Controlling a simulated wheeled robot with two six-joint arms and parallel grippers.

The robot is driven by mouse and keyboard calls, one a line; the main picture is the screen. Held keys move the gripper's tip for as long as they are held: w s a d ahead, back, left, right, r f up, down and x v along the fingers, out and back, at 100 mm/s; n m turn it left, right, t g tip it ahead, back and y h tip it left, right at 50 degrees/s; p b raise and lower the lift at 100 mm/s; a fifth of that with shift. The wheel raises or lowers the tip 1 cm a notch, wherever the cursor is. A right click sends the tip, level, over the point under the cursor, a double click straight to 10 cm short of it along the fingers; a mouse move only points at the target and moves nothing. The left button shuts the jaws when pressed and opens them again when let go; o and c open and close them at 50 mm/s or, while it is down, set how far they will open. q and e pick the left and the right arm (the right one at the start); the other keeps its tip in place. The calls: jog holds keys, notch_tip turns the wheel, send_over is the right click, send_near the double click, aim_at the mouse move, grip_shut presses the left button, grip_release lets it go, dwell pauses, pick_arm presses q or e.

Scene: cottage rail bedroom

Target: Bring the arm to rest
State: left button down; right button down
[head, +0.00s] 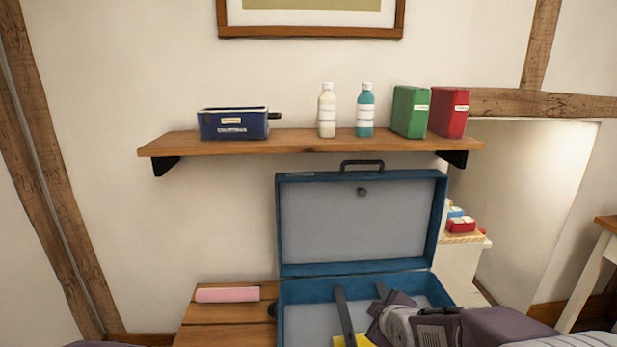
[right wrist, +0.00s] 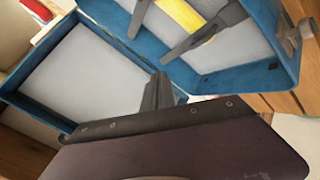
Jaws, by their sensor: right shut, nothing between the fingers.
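My right arm comes in from the lower right of the head view. My right gripper (head: 380,291) is over the open blue suitcase (head: 360,272). In the right wrist view the gripper's fingers (right wrist: 160,88) are together with nothing between them. The suitcase also shows there (right wrist: 225,80), with dark straps (right wrist: 205,34) and a yellow item (right wrist: 186,17) inside its base. Its lid stands upright in the head view. My arm hides part of the suitcase base. My left gripper is not in view.
The suitcase rests on a wooden surface (head: 225,314) beside a pink item (head: 228,294). A wall shelf (head: 290,145) above holds a blue box (head: 233,123), two bottles, a green box (head: 410,111) and a red box (head: 449,111). Small red and blue items sit right of the lid.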

jog(key=s+f+m+g, duration=0.5)
jog(key=s+m, duration=0.1)
jog(key=s, duration=0.4)
jog(key=s+f+m+g, duration=0.4)
jog(key=s+f+m, duration=0.15)
jog(key=s, duration=0.55)
notch_tip(320, 180, up, 26)
jog(key=p, duration=2.6)
jog(key=shift+w+f, duration=0.15)
jog(key=shift+w, duration=0.3)
